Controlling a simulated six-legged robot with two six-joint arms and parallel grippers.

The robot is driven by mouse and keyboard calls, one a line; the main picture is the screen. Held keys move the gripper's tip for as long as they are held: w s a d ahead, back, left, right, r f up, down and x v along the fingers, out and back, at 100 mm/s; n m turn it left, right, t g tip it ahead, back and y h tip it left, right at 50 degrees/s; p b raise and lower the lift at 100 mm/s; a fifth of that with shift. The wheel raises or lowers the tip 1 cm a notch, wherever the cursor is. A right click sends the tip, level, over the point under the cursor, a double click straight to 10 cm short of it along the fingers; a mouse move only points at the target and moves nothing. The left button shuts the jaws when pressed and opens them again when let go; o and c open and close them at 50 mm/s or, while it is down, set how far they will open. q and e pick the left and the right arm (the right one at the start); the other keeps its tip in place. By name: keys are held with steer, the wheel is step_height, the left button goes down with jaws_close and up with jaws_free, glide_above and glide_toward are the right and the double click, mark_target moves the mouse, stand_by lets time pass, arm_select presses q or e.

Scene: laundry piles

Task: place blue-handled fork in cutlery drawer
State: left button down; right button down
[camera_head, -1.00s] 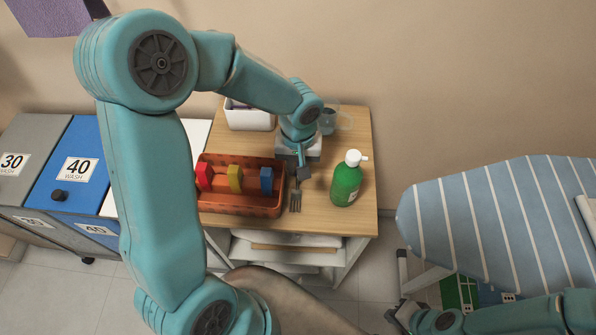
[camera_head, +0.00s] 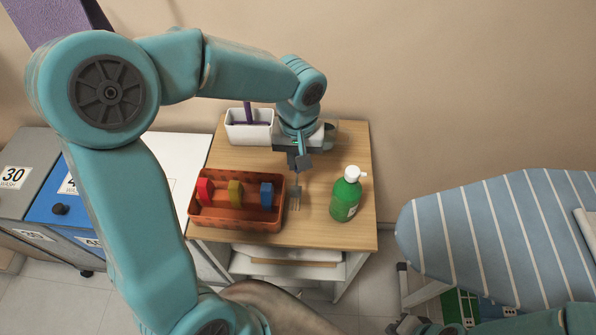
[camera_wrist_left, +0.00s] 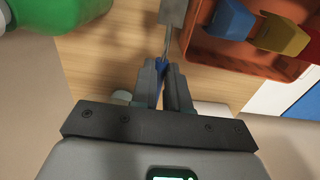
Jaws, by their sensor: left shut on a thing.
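The fork (camera_head: 294,199) has grey tines pointing to the front of the wooden table top, beside the orange-brown tray. In the left wrist view its blue handle (camera_wrist_left: 158,82) is between the fingers of my left gripper (camera_wrist_left: 165,75), which is shut on it. In the head view my left gripper (camera_head: 299,160) is above the table; whether the tines touch the wood is unclear. The orange-brown tray (camera_head: 232,219) holds red, yellow and blue blocks; I see nothing clearly recognisable as a cutlery drawer. My right gripper (camera_head: 406,326) is at the bottom edge, mostly cut off.
A green bottle (camera_head: 345,197) with a white cap stands right of the fork. A white container (camera_head: 240,134) with a purple item is at the back. Washing bins (camera_head: 68,202) stand left; a striped ironing board (camera_head: 490,235) is right. The table's front right is bare.

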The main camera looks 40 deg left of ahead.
arm_select(q)
step_height(320, 180, up, 12)
steer(key=p, duration=0.1)
steer(key=w+d+f+m, duration=0.2)
steer(key=f, duration=0.2)
steer(key=w+d+f+m, duration=0.2)
steer(key=f, duration=0.3)
steer(key=w+d+f+m, duration=0.1)
steer(key=f+m, duration=0.1)
steer(key=f, duration=0.3)
steer(key=shift+w+d+f, duration=0.1)
steer(key=shift+w+d, duration=0.3)
steer(key=shift+w, duration=0.1)
